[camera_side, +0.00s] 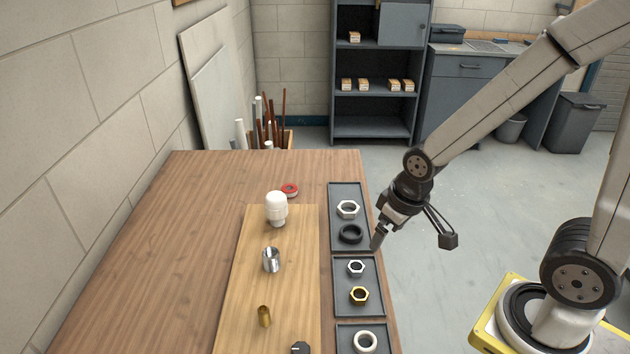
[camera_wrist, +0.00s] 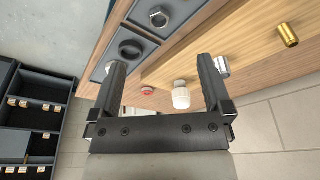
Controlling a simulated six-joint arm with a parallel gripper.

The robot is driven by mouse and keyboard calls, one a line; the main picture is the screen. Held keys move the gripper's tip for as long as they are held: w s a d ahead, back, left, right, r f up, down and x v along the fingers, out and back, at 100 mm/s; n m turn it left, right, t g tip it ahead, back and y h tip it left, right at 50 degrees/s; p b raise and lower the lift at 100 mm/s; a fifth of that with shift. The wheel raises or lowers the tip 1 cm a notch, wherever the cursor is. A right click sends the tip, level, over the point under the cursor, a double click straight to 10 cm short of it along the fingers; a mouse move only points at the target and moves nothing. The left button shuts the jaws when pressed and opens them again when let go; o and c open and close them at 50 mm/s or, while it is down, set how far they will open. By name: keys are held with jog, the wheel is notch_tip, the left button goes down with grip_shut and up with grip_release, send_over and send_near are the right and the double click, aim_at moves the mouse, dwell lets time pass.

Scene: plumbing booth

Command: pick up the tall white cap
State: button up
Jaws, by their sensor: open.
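The tall white cap (camera_side: 276,208) stands upright near the far end of the light wooden board (camera_side: 240,290) on the table. In the wrist view the white cap (camera_wrist: 181,95) shows between my two fingers, some way beyond them. My gripper (camera_side: 376,243) is at the right edge of the table, beside the dark trays and to the right of the cap. In the wrist view my gripper (camera_wrist: 160,72) has its fingers wide apart with nothing held between them.
A chrome fitting (camera_side: 271,260), a brass fitting (camera_side: 264,316) and a black knob (camera_side: 300,347) stand on the board. A red and white ring (camera_side: 289,190) lies behind the cap. Dark trays (camera_side: 337,192) with several nuts and rings line the right edge. The table's left side is clear.

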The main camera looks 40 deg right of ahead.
jog(key=shift+w, duration=0.1)
jog(key=m+y, duration=1.2)
jog(key=m, duration=0.8)
send_near(276, 205)
jog(key=f, duration=0.1)
jog(key=w+f, duration=0.1)
jog(key=shift+a+f, duration=0.3)
jog(key=shift+a, duration=0.05)
jog(key=shift+w+d+m+t+y, duration=0.3)
jog(key=shift+w+m+y, duration=0.15)
jog(key=shift+y, duration=0.15)
jog(key=shift+a, duration=0.1)
jog(key=shift+x, duration=1.15)
jog(key=shift+w+a, duration=0.1)
jog(key=shift+a, duration=0.05)
